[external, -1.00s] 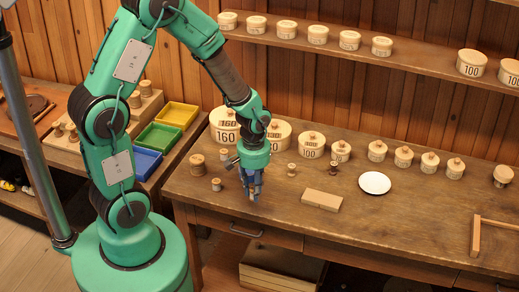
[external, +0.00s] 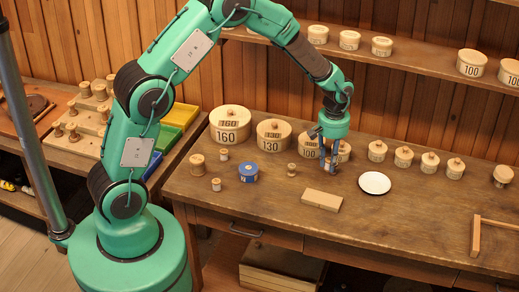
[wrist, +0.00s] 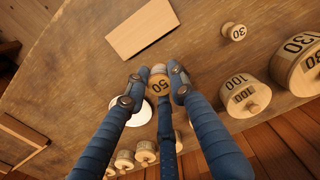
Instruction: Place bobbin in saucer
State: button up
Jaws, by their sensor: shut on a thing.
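The white saucer (external: 374,183) lies flat on the workbench and is empty. In the wrist view the saucer (wrist: 138,116) is partly hidden by a finger. My gripper (external: 330,166) points down just left of the saucer. In the wrist view my gripper (wrist: 155,78) is shut around a small wooden bobbin (wrist: 160,86) marked 50. The fingers hide the bobbin in the external view, and I cannot tell whether it touches the bench. Another small bobbin (external: 292,170), marked 30 in the wrist view (wrist: 233,31), stands to the left.
A flat wooden block (external: 322,200) lies in front of my gripper. Round lidded boxes, such as the one marked 130 (external: 273,136), line the back. Bench right of the saucer is clear up to a wooden frame (external: 476,236).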

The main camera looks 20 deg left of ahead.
jog(key=p, duration=0.2)
send_over(374, 185)
jog(key=a, duration=0.1)
jog(key=shift+w+d+r+p, duration=0.1)
jog(key=shift+d+r+p, duration=0.2)
jog(key=shift+d, duration=0.25)
jog(key=shift+f, duration=0.2)
jog(key=shift+f+b, duration=1.9)
jog(key=shift+f, duration=2.8)
jog(key=o, duration=0.9)
jog(key=shift+o, duration=0.2)
